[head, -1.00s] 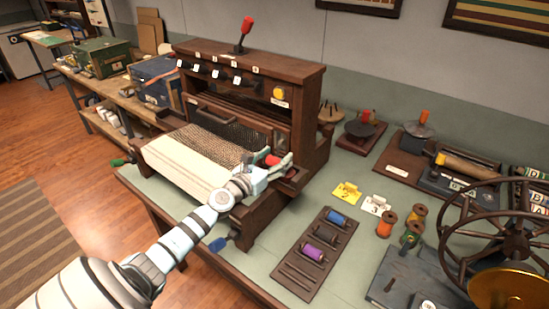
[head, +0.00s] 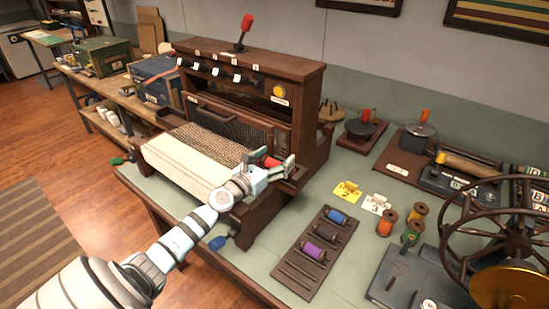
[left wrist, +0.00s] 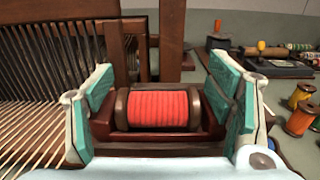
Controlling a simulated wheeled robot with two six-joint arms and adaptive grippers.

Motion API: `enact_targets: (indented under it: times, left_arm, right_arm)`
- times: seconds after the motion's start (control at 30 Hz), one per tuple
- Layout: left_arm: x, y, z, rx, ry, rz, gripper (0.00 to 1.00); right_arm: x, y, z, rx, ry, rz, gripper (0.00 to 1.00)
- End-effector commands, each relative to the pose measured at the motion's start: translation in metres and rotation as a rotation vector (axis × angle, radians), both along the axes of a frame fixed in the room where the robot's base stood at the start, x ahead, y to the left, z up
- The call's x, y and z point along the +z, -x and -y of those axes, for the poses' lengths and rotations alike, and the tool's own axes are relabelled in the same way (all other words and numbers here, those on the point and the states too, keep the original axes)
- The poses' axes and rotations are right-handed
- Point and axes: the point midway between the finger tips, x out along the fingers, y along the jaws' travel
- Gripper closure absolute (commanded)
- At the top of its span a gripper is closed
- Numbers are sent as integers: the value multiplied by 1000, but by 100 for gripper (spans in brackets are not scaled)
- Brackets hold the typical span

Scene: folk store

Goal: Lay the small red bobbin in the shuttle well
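The small red bobbin (left wrist: 158,108) has dark end flanges and lies on its side, low within the reddish-brown wooden shuttle (left wrist: 150,147) at the loom's front right. It appears to rest in the shuttle well, though the underside is hidden. In the left wrist view my left gripper (left wrist: 165,115) is open, its green pads on either side of the bobbin, with a narrow gap showing at each end. In the head view the bobbin (head: 272,162) shows between the fingers of my left gripper (head: 269,166). My right gripper is not in view.
The loom (head: 245,75) with its upright frame stands directly behind the gripper. A bobbin rack (head: 300,275) with blue and purple bobbins lies to the right on the table. Thread spools (head: 386,223) and a large spoked wheel (head: 510,240) stand farther right.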

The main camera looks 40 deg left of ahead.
Motion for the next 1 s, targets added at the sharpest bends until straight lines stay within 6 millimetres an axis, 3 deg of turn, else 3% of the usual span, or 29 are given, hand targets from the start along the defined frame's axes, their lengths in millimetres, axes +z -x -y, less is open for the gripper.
enact_targets:
  times: [0.3,0.43,0.73,0.8,1.0]
  left_arm:
    - [1,0,0,0,0,0,19]
    - [14,-1,0,0,0,0,19]
    - [100,-1,0,0,0,0,19]
    - [82,13,20,-87,-3,-2,19]
    - [79,45,71,-291,-2,-3,19]
  right_arm:
    - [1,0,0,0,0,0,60]
    - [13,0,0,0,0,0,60]
    - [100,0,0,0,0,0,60]
    - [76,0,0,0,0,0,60]
    - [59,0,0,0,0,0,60]
